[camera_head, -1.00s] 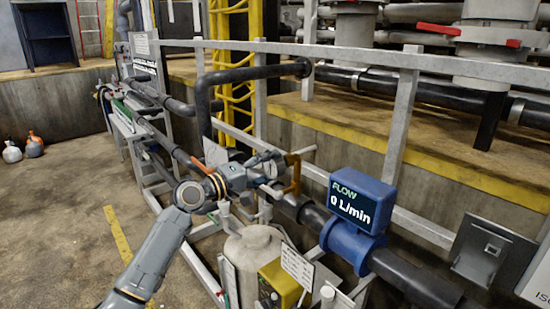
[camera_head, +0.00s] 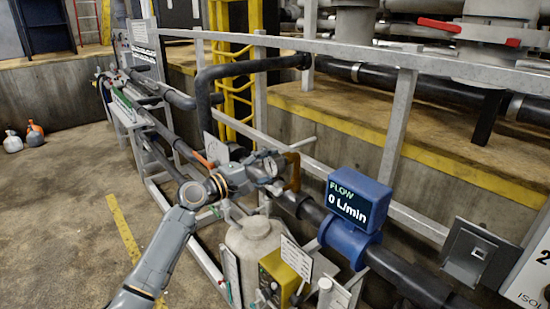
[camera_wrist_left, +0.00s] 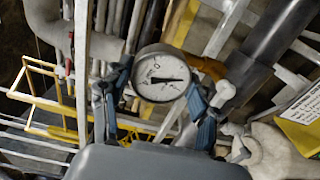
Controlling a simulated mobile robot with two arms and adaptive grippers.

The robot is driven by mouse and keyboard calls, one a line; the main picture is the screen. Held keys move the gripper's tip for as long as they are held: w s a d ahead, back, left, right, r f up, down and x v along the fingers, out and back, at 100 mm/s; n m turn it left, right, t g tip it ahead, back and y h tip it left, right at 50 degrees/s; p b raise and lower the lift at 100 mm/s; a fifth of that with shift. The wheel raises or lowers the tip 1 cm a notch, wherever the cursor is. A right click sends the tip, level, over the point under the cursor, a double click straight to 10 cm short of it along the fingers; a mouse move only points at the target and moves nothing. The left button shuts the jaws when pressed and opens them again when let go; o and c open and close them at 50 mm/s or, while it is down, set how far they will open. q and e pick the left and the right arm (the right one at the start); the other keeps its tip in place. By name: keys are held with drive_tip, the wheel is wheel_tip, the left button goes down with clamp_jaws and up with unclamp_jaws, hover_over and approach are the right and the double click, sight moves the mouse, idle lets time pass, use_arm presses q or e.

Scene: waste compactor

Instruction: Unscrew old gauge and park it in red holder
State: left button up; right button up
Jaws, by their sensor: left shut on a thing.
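My left gripper (camera_head: 262,172) is shut on the old gauge (camera_head: 270,167), a round gauge with a white dial. In the left wrist view the gauge (camera_wrist_left: 161,74) faces the camera between the two blue-grey fingers, which touch its sides. The gauge is in front of an orange-brown bent pipe (camera_head: 294,170) on the dark pipeline; whether it is still joined to any fitting is hidden. I cannot make out a red holder for certain. My right gripper is not in view.
A blue flow meter (camera_head: 355,215) reading 0 L/min sits on the pipe to the right. A beige tank (camera_head: 255,245) and a yellow box (camera_head: 280,275) stand below the gripper. A grey railing (camera_head: 400,125) runs behind.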

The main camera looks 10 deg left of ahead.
use_arm(q)
drive_tip(key=shift+r+n+p, duration=0.2)
drive_tip(key=shift+n+p, duration=1)
drive_tip(key=shift+p, duration=0.05)
drive_tip(key=shift+f+n, duration=0.1)
drive_tip(key=shift+n, duration=0.2)
